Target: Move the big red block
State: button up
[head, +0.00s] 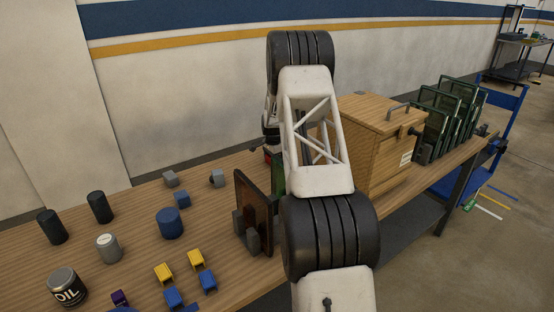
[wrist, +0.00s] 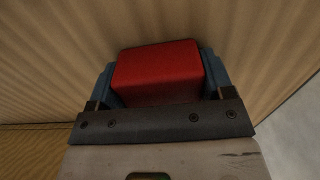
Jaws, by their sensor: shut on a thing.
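The big red block (wrist: 165,60) fills the middle of the wrist view, between the two blue-grey fingers of my gripper (wrist: 157,78). The fingers sit at its left and right sides, and my gripper is shut on it. Wood-grained surfaces lie behind the block; I cannot tell whether it touches them. In the head view my arm hides the gripper and most of the area around it, and I cannot make out the held block there.
A wooden box (head: 376,150) with a handled lid stands right of my arm. Green-framed panels (head: 452,105) stand beyond it. A dark upright panel (head: 253,212) stands left of my arm. Cans, cylinders and small blocks, including a blue cylinder (head: 170,223), occupy the table's left part.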

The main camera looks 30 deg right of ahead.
jog(key=shift+a, duration=7.7)
jog(key=o, duration=1)
jog(key=shift+r, duration=0.1)
notch_tip(320, 180, up, 8)
jog(key=shift+f, duration=0.2)
